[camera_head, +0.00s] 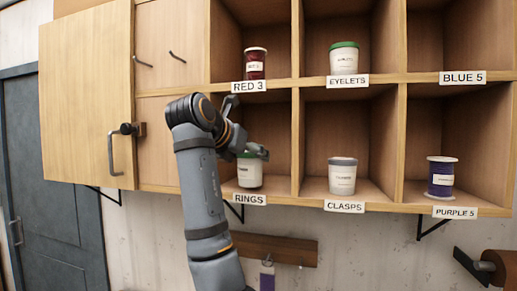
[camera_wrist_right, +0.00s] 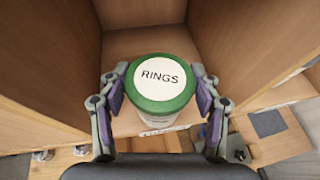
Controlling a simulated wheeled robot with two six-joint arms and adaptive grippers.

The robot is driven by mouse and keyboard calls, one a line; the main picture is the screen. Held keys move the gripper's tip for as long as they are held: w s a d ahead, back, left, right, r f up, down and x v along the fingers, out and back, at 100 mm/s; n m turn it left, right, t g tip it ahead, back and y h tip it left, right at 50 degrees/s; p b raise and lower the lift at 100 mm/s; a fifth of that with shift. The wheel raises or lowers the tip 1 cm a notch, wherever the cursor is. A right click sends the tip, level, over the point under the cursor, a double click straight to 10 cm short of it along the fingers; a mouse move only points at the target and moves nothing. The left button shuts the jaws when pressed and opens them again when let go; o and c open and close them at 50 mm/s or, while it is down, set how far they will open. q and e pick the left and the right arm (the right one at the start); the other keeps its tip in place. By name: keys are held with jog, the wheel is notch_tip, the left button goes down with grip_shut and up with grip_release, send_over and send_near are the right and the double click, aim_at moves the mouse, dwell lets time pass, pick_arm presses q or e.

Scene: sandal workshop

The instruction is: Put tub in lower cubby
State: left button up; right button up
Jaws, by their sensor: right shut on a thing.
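A white tub with a green lid marked RINGS (camera_wrist_right: 160,84) is between the two fingers of my right gripper (camera_wrist_right: 160,100). In the head view the tub (camera_head: 249,175) shows at the front of the lower cubby labelled RINGS (camera_head: 280,125). My right gripper (camera_head: 250,152) is shut on the tub near its lid, and my arm hides part of the cubby's left side. The tub looks upright. I cannot tell if its base touches the cubby floor. My left gripper is not in view.
A red spool (camera_head: 255,64) and the eyelets tub (camera_head: 344,60) stand in upper cubbies. The clasps tub (camera_head: 342,178) and a purple spool (camera_head: 442,178) stand in lower cubbies to the right. An open wooden door (camera_head: 85,90) is at the left.

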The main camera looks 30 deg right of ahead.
jog(key=shift+r, duration=0.1)
jog(key=shift+a, duration=0.2)
jog(key=p+x, duration=0.1)
jog(key=x, duration=0.1)
jog(key=r+p+x, duration=0.1)
jog(key=p+x, duration=0.1)
jog(key=shift+w+d+f, duration=0.15)
jog(key=shift+w+d, duration=0.1)
jog(key=shift+d, duration=0.2)
jog(key=shift+d+f, duration=0.25)
jog(key=shift+f, duration=0.15)
jog(key=shift+s+a, duration=0.1)
jog(key=shift+a, duration=0.5)
jog(key=o, duration=1.1)
jog(key=shift+f, duration=0.1)
jog(key=shift+c, duration=0.2)
jog(key=o, duration=0.4)
jog(key=shift+d, duration=0.35)
jog(key=shift+a, duration=0.1)
